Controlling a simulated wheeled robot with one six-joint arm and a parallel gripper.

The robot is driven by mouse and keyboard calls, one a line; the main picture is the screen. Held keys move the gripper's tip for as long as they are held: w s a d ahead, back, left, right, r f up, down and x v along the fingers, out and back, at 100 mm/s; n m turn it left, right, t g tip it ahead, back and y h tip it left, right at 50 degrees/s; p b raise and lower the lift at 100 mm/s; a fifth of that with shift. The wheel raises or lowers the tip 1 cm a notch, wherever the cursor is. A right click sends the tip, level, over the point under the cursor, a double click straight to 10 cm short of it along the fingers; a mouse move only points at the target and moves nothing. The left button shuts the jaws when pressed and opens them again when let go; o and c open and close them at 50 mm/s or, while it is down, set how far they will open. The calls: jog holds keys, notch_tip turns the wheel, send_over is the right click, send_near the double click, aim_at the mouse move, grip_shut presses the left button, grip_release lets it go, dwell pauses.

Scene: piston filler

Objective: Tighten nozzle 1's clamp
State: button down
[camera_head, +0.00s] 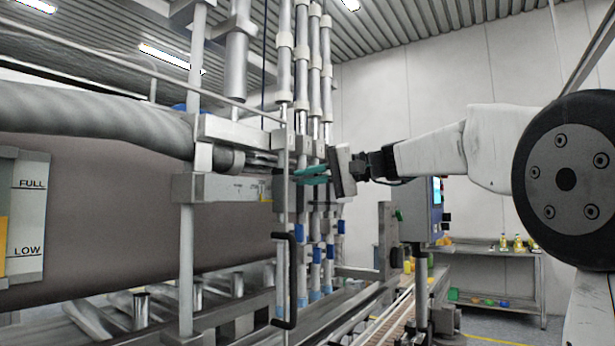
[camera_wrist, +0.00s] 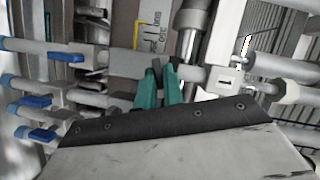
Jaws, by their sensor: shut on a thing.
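My gripper (camera_head: 301,175) reaches in from the right to the row of filler nozzles and has teal fingers. In the wrist view, the fingers (camera_wrist: 160,74) are close together at the nozzle bar, shut on a small part that I take to be the clamp knob; the fingers mostly hide it. The nozzles (camera_head: 302,80) are upright grey tubes side by side; in the wrist view they lie sideways (camera_wrist: 95,52). A pale block (camera_wrist: 229,81) with a small mark sits on the bar, right of the fingers. I cannot read which nozzle it marks.
Blue valve handles (camera_head: 300,231) sit lower on the nozzles. A large tank (camera_head: 120,210) fills the left. A control box (camera_head: 420,212) and conveyor (camera_head: 395,320) are right of the nozzles. A shelf (camera_head: 500,252) stands behind.

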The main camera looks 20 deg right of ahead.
jog(key=shift+f+m+t+y, duration=0.15)
jog(key=shift+m+y, duration=0.2)
jog(key=shift+m, duration=0.55)
jog(key=shift+f+m+t+y, duration=0.15)
jog(key=shift+m+y, duration=0.2)
jog(key=shift+m, duration=0.55)
jog(key=shift+r, duration=0.1)
jog(key=c, duration=1.5)
grip_release()
jog(key=shift+d, duration=0.15)
jog(key=v, duration=0.7)
jog(key=shift+s+d, duration=0.2)
jog(key=shift+d, duration=0.1)
